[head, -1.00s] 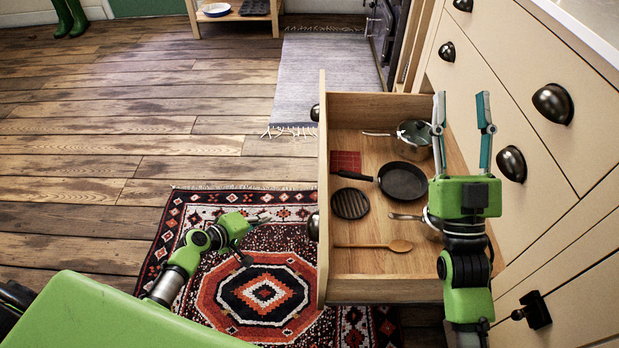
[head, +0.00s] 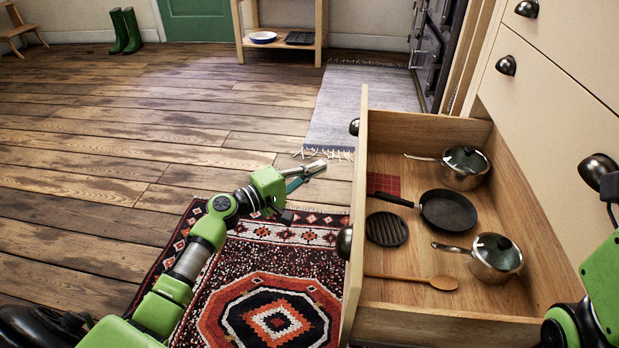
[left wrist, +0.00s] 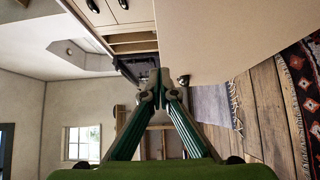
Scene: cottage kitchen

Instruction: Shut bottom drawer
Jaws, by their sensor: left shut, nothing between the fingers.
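The bottom drawer (head: 420,318) is pulled far out from the cream cabinet in the head view. Its front panel (head: 357,190) faces left and carries two dark cup handles (head: 344,242). My left gripper (head: 316,168) is shut and empty, on the outer side of that panel and apart from it, between the two handles. In the left wrist view its closed fingers (left wrist: 162,88) point ahead, with a large cream panel (left wrist: 240,40) beside them, likely the drawer front. Of my right arm only green parts show at the right edge; its fingers are out of frame.
The drawer holds two lidded pots (head: 495,258), a frying pan (head: 447,210), a round black trivet (head: 386,229), a red cloth (head: 384,184) and a wooden spoon (head: 440,282). A patterned rug (head: 250,262) lies left of it. The wooden floor (head: 130,150) further left is clear.

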